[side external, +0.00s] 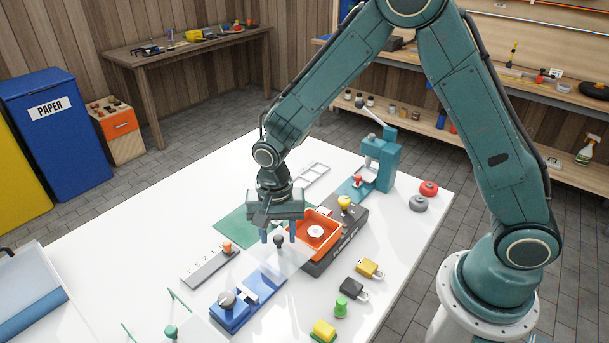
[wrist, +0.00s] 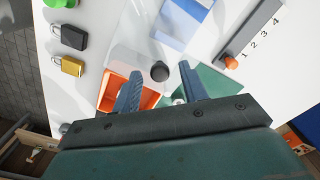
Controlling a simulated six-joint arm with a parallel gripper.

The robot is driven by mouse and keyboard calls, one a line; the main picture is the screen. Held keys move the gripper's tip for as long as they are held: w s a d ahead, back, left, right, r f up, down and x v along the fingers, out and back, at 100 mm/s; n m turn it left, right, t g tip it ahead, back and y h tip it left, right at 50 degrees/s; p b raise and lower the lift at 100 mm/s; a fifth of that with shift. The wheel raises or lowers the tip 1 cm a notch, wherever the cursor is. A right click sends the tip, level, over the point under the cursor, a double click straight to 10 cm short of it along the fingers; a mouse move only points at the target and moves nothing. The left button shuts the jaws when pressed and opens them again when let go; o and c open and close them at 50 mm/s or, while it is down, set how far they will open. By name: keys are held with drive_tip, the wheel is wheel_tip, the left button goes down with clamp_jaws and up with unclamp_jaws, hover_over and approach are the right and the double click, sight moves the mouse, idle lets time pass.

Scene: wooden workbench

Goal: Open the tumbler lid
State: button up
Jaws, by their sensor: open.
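The tumbler is a dark grey base (side external: 352,226) with an orange tub (side external: 331,240) holding a white hexagonal piece (side external: 316,231). Its clear lid (side external: 292,259) extends to the left of the tub, and the tub's top looks uncovered. The lid carries a black knob (side external: 279,240). The wrist view also shows the knob (wrist: 159,72), the clear lid (wrist: 130,58) and part of the orange tub (wrist: 113,92). My gripper (side external: 278,236) points down, open, with the knob between its fingertips (wrist: 160,74). Contact with the knob cannot be told.
A blue fixture (side external: 232,317) stands in front of the lid. A grey numbered strip (side external: 205,268) with an orange knob lies left. Padlocks (side external: 353,288) and a green piece (side external: 341,307) lie front right. A teal press (side external: 383,160) stands behind.

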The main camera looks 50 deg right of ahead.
sight(281, 237)
wheel_tip(281, 237, up, 14)
idle(0.7)
drive_tip(key=shift+f, duration=0.1)
drive_tip(key=s+d+r+n+t, duration=0.2)
drive_tip(key=s+d+r+n, duration=0.3)
drive_tip(key=s+r, duration=0.4)
drive_tip(key=s+d+r+n+t, duration=0.1)
drive_tip(key=s+d+n+t, duration=0.2)
drive_tip(key=s, duration=0.9)
drive_tip(key=d+n, duration=0.2)
drive_tip(key=d, duration=0.1)
drive_tip(key=shift+s+r+t, duration=0.2)
drive_tip(key=shift+s+t, duration=0.1)
